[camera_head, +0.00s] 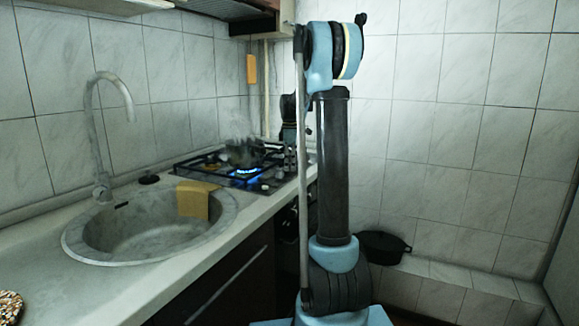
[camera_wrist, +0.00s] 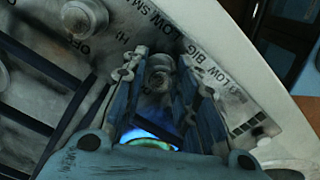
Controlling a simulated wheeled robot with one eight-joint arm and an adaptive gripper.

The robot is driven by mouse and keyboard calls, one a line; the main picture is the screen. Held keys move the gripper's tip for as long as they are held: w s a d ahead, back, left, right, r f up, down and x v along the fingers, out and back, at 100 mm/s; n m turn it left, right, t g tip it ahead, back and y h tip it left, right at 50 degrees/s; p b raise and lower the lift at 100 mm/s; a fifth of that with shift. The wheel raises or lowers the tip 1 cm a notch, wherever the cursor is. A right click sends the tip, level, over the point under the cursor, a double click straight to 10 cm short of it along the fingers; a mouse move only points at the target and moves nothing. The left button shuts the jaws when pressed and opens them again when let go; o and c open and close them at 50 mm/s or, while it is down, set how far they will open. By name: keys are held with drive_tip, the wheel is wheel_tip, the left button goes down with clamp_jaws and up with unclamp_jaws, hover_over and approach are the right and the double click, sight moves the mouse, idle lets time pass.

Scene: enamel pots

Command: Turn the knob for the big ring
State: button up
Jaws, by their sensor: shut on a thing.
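In the wrist view, a small round metal knob (camera_wrist: 160,78) sits between the two fingers of my gripper (camera_wrist: 162,60), which is shut on it. Worn print reading "LOW BIG" runs on the steel panel (camera_wrist: 235,85) beside this knob. Another knob (camera_wrist: 82,17) stands at upper left, near "OFF" and "LOW SM" print. A blue flame (camera_wrist: 145,136) glows behind the fingers. In the head view, the gas hob (camera_head: 210,166) has one lit flame (camera_head: 243,173) near a dark pot (camera_head: 240,152). My gripper's grasp is not clear in the head view.
A round sink (camera_head: 150,240) with a tall tap (camera_head: 100,140) lies left of the hob. A yellow cloth (camera_head: 193,200) hangs over its rim. Tiled walls stand behind.

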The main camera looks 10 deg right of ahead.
drive_tip(key=m, duration=0.4)
drive_tip(key=shift+w+m, duration=0.1)
drive_tip(key=shift+m, duration=0.3)
drive_tip(key=m, duration=0.3)
drive_tip(key=shift+m, duration=0.3)
drive_tip(key=m, duration=1.2)
drive_tip(key=shift+m, duration=0.3)
drive_tip(key=m, duration=0.3)
drive_tip(key=shift+m, duration=0.4)
drive_tip(key=m, duration=0.3)
drive_tip(key=shift+m, duration=2.2)
